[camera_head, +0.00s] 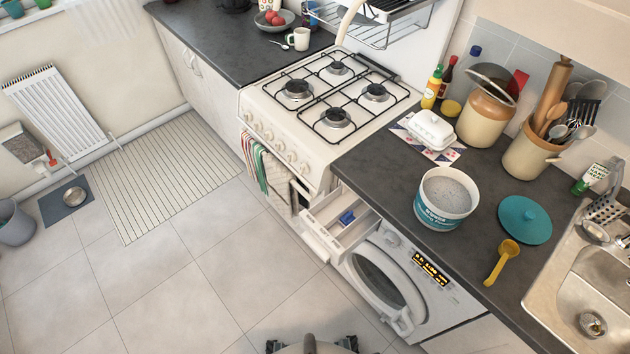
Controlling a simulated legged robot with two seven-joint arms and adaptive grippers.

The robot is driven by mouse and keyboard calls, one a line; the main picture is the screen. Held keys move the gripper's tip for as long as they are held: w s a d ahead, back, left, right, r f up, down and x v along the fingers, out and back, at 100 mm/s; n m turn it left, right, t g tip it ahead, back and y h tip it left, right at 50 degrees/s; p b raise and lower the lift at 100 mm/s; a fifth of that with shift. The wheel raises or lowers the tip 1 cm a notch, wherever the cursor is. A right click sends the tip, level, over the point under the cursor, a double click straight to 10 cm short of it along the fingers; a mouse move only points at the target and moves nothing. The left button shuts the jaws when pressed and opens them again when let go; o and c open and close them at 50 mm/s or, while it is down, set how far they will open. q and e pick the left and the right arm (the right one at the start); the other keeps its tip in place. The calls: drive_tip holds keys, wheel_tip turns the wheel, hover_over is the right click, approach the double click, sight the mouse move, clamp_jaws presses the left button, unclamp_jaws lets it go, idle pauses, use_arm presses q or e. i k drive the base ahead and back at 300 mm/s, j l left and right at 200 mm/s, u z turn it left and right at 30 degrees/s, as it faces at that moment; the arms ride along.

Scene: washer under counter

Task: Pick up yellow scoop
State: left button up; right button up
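A white and teal tub (446,200) of pale powder stands open to the left of the lid. Neither of my grippers can be made out. Parts of my own body show at the bottom edge. Nothing is touching the scoop.
Below the counter, a washer (400,290) has its round door ajar and its detergent drawer (340,220) pulled out, with a blue piece inside. The sink (585,300) is right of the scoop. Crocks (485,112) and a butter dish (432,130) stand behind. Floor at left is mostly clear.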

sight(509, 249)
drive_tip(key=z, duration=2)
